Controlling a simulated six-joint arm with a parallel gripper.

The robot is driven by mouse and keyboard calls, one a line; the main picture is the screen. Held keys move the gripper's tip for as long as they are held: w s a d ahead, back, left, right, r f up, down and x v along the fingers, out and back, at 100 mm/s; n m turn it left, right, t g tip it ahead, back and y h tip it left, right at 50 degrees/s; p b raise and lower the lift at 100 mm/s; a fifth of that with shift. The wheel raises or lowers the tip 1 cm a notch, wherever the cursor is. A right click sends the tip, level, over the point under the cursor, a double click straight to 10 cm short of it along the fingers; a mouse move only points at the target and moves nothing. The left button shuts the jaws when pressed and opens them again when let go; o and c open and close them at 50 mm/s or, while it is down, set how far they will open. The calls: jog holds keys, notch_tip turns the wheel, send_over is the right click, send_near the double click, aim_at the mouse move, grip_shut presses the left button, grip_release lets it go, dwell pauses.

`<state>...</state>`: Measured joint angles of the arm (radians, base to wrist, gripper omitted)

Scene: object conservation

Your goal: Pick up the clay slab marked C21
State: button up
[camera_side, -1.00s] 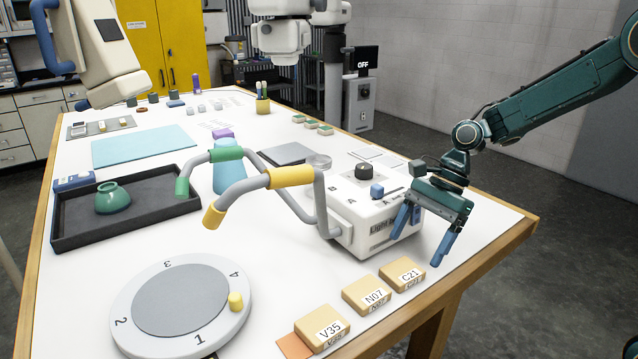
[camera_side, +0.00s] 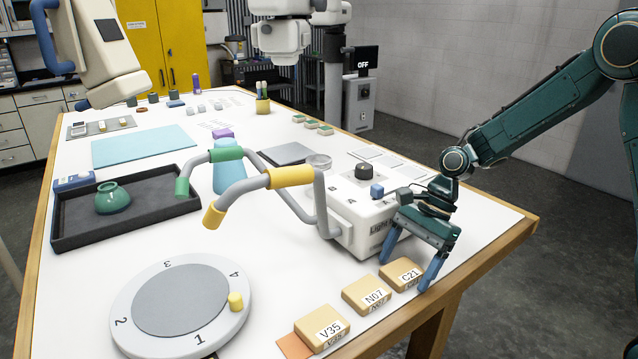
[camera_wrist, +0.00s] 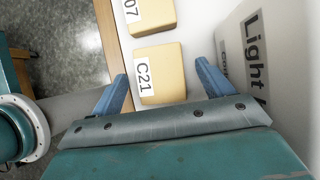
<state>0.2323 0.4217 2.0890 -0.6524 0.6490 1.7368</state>
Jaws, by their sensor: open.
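The clay slab marked C21 (camera_side: 401,274) is a tan block with a white label, at the right end of a row of slabs near the table's front edge. My gripper (camera_side: 402,275) is open, with its blue fingers low on either side of the C21 slab in the side view. In the wrist view the C21 slab (camera_wrist: 161,72) lies ahead and between the two fingertips (camera_wrist: 160,73), with nothing held. Whether the fingers touch the slab I cannot tell.
Slabs N07 (camera_side: 367,294) and V35 (camera_side: 321,328) lie left of C21 in the same row. The white light box (camera_side: 372,222) with grey bent arms stands close behind my gripper. A round numbered turntable (camera_side: 150,335) sits at the front left. The table's wooden edge is close in front.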

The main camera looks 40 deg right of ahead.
aim_at(406, 267)
jog(key=shift+c, duration=0.5)
jog(key=c, duration=1)
jog(key=shift+r, duration=0.15)
jog(key=shift+c, duration=0.2)
notch_tip(406, 267, up, 10)
